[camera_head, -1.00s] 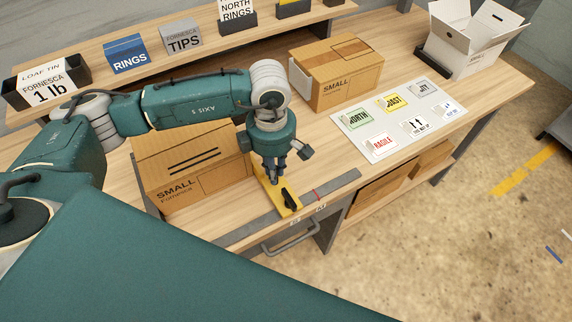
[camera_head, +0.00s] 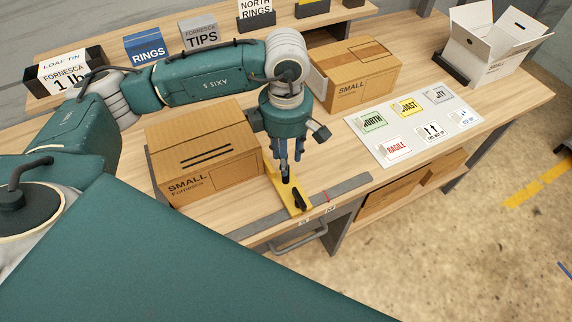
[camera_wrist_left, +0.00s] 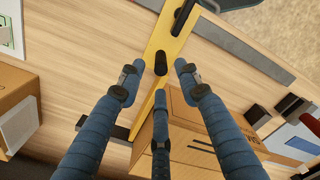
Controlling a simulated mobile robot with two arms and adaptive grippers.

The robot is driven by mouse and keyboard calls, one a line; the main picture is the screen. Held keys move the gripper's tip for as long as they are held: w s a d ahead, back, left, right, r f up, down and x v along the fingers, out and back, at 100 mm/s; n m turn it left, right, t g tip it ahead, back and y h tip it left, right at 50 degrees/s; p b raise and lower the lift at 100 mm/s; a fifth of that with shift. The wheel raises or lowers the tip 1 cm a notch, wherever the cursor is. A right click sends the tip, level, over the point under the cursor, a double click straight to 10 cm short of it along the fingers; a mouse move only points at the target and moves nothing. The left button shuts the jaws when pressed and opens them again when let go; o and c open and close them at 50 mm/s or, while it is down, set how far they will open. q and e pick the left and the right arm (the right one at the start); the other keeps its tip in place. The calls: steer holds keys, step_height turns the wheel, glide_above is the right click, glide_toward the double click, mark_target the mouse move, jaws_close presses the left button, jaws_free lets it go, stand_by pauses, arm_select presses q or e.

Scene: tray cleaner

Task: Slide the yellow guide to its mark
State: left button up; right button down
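The yellow guide (camera_head: 291,196) lies across the grey rail (camera_head: 345,190) at the table's front edge. It carries a short black post and a longer black handle (camera_head: 299,201). A red mark (camera_head: 326,197) is on the rail, to the right of and apart from the guide. My left gripper (camera_head: 286,172) points down above the guide, close to the black post. In the left wrist view its blue fingers (camera_wrist_left: 155,88) are spread, with the black post (camera_wrist_left: 160,63) beyond them and nothing held. My right gripper is not in view.
A cardboard box (camera_head: 205,155) stands close left of the guide, and another (camera_head: 357,75) stands behind to the right. A label sheet (camera_head: 383,133) lies on the table at right. The open white box (camera_head: 490,45) is at the far right. The rail's right end is clear.

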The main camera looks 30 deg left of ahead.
arm_select(q)
step_height(320, 180, up, 7)
steer(key=shift+f, duration=0.2)
stand_by(0.6)
